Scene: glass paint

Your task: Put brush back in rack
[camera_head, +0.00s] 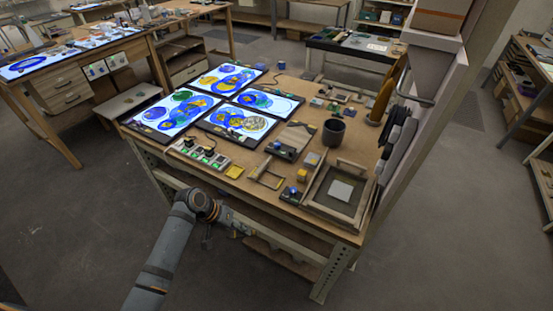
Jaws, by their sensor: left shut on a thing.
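My left gripper (240,224) is in front of the workbench's near edge, low beside the bench frame. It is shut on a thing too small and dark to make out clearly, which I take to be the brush. A small wooden frame (267,173), which may be the rack, lies on the bench near its front edge, above and to the right of the gripper. The gripper is apart from it. My right gripper is not in view.
Lit glass panels with blue and yellow patterns (222,79) cover the bench's left side. A power strip (201,156), a dark cup (333,132) and a wooden tray (318,194) stand on it. A tall post (424,105) rises at its right edge. Floor is clear in front.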

